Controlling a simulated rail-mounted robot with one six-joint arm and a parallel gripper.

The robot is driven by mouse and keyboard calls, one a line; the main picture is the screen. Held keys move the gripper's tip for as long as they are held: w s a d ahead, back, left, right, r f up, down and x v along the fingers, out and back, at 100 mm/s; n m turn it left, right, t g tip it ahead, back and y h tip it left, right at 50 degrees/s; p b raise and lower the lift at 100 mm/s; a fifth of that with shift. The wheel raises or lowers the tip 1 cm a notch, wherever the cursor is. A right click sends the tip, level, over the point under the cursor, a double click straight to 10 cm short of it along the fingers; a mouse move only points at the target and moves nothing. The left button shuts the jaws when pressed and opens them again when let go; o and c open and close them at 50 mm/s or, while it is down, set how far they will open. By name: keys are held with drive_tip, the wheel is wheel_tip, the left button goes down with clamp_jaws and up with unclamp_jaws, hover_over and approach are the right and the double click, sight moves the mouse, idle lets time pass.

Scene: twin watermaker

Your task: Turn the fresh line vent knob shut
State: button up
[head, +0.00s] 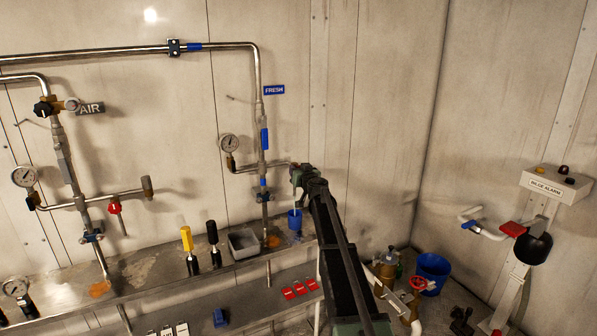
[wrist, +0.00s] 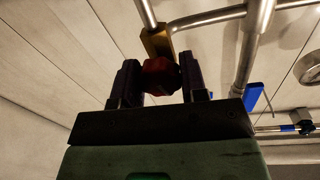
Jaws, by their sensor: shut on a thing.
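The fresh line vent knob (wrist: 160,77) is a red knob on a brass valve body (wrist: 157,42), seen in the wrist view. My gripper (wrist: 160,80) has one dark finger on each side of the knob and is shut on it. In the head view my gripper (head: 298,172) is at the end of the short side branch of the fresh line (head: 263,140), just right of the vertical pipe. There the knob is hidden behind my gripper. The blue FRESH label (head: 274,90) is on the wall above. I cannot tell the knob's turn angle.
A pressure gauge (head: 229,143) is on the left of the fresh line. A blue cup (head: 295,219) and a grey tray (head: 244,243) stand on the shelf below. A similar red knob (head: 115,207) is on the AIR line at left. The bilge alarm box (head: 553,186) is at right.

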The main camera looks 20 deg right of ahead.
drive_tip(key=shift+m, duration=1.8)
drive_tip(key=o, duration=0.9)
drive_tip(key=s, duration=0.7)
drive_tip(key=s+p, duration=0.1)
drive_tip(key=s, duration=0.2)
drive_tip(key=shift+s+a+r, duration=0.15)
drive_tip(key=shift+s+r, duration=0.1)
drive_tip(key=shift+s, duration=0.15)
drive_tip(key=shift+m, duration=0.3)
